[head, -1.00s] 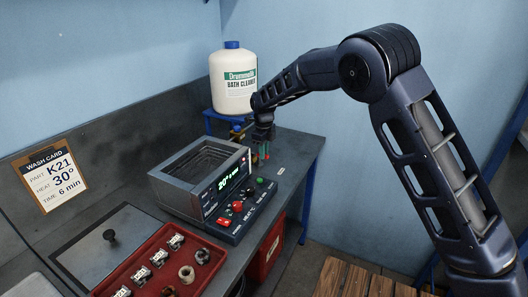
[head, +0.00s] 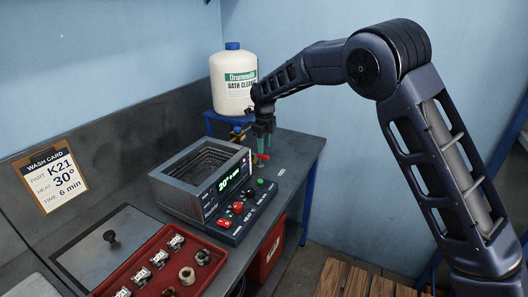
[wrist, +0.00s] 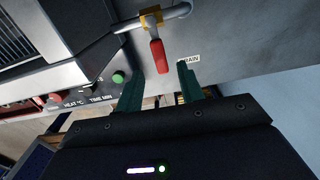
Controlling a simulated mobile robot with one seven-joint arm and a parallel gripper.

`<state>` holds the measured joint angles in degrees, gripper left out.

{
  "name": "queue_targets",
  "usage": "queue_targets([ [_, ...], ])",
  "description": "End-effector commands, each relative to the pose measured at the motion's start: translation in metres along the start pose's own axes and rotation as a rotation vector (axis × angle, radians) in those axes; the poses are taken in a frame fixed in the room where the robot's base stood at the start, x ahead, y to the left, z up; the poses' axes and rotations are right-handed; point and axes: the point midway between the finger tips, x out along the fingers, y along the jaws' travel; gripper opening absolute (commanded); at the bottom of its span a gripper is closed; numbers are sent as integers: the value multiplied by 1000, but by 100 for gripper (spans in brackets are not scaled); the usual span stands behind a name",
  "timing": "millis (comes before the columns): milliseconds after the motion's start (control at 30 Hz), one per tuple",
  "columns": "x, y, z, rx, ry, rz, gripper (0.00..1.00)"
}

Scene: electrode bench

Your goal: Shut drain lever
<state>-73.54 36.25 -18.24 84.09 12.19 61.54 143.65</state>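The drain lever has a red handle (wrist: 158,56) on a yellow valve body (wrist: 151,17), fitted on a grey pipe (wrist: 176,13) from the bath. In the wrist view the handle points down from the pipe, roughly across it. A "DRAIN" label (wrist: 190,59) is beside it, partly covered by a finger. My gripper (wrist: 159,78) is open, its green fingers apart, with the handle's end near the gap between them. I cannot tell whether they touch it. In the head view my gripper (head: 263,143) is at the bath's far right, with the red handle (head: 263,157) partly hidden below it.
The wash bath (head: 205,180) with its lit display and control panel (head: 240,210) stands close left of my gripper. A white cleaner bottle (head: 233,80) stands on a blue stand behind. A red parts tray (head: 205,275) is in front.

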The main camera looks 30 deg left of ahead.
Motion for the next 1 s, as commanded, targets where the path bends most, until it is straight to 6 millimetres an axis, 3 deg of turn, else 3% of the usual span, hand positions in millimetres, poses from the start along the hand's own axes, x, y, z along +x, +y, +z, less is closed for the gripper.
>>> queue_targets([
  [200,-40,0,0,1,-2,-1,38],
  [400,-64,0,0,0,0,0,38],
  [1000,-71,0,0,0,0,0,38],
])
